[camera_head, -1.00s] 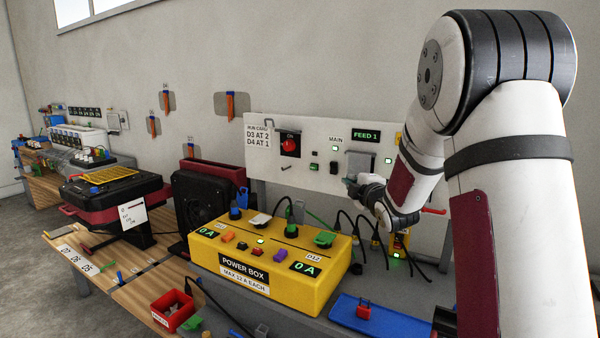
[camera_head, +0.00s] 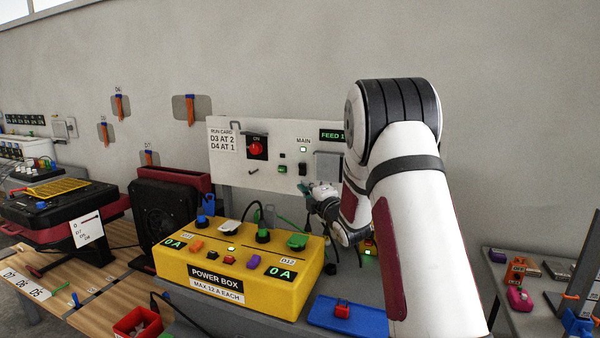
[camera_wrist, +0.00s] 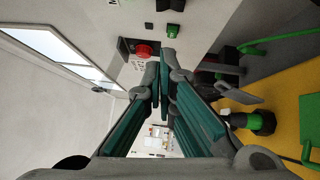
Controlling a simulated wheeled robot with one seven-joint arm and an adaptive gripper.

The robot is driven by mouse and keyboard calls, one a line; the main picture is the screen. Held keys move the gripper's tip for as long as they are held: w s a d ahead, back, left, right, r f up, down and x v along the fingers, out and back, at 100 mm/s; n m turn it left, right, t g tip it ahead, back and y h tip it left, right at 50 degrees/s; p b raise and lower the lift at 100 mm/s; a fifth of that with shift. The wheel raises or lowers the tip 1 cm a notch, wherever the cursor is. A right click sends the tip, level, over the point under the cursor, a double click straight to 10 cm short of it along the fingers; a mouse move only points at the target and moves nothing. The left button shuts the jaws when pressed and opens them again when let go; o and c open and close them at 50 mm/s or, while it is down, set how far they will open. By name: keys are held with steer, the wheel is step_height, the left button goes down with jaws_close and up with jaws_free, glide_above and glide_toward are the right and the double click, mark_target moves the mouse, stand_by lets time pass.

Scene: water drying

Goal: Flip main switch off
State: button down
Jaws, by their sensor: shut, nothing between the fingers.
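The main switch (camera_head: 302,169) is a small dark rocker on the white wall panel (camera_head: 230,185), below the MAIN label and a pale lit indicator (camera_head: 303,149). I cannot tell its position. My gripper (camera_head: 312,190) is just below and in front of it, partly seen against the panel. In the wrist view my gripper (camera_wrist: 166,62) is shut and empty, with its fingertips pointing at the panel. No contact with the switch is visible.
A red knob (camera_head: 256,148) marked ON is left on the panel; it also shows in the wrist view (camera_wrist: 143,50). A yellow power box (camera_head: 240,285) with plugs and cables stands below my gripper. A blue tray (camera_head: 345,318) lies right of it. A cluttered side table (camera_head: 510,325) is at right.

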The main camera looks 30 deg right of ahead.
glide_toward(301, 169)
steer(key=w+a+r, duration=0.1)
steer(key=w+a, duration=0.3)
steer(key=shift+w+d+r, duration=0.15)
steer(key=shift+w+d, duration=0.45)
steer(key=shift+d, duration=0.15)
steer(key=shift+w+d+r, duration=0.1)
steer(key=shift+w+d, duration=0.55)
steer(key=shift+d, duration=0.1)
steer(key=shift+w+d+r+b, duration=0.15)
steer(key=shift+w+d+b, duration=0.15)
steer(key=shift+b, duration=0.3)
steer(key=shift+s, duration=0.1)
steer(key=shift+a, duration=0.15)
